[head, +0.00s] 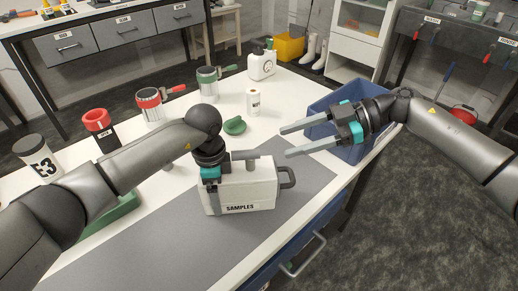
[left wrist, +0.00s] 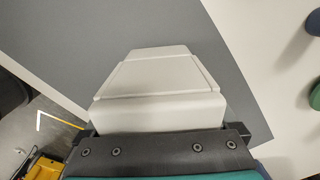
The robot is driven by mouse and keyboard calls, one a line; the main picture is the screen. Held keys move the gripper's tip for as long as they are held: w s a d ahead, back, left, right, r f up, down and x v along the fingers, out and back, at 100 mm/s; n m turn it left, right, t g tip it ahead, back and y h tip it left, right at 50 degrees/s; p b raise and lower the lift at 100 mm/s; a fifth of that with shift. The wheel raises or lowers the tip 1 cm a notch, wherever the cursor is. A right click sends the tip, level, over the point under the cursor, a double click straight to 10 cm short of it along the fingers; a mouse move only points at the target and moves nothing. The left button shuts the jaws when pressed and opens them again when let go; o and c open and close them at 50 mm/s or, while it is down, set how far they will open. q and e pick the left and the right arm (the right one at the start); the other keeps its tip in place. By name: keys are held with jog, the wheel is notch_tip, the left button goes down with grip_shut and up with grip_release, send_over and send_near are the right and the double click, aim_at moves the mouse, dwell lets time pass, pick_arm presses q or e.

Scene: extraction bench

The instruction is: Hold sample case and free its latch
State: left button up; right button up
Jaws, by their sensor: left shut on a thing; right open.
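The white sample case (head: 258,194), lettered SAMPLES, stands upright on the grey mat (head: 150,245) in the head view. Its dark handle (head: 288,177) sticks out on the right side. In the left wrist view the case's pale top (left wrist: 158,76) lies just beyond the gripper's palm. A small grey-green piece (head: 250,164) shows at the case's top; I cannot tell if it is the latch. My right gripper (head: 286,142) is open and empty, above and right of the case.
A blue crate (head: 328,104) stands behind my right gripper. A green rounded object (head: 235,126) and a white cylinder (head: 253,102) are behind the case. Red-handled and green-handled containers, a black-capped jar (head: 38,158) and a green tray (head: 112,216) stand left. The mat's front is clear.

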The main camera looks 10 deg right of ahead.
aim_at(258, 151)
jog(key=x, duration=0.8)
grip_shut()
jog(key=shift+w, duration=0.1)
dwell(0.4)
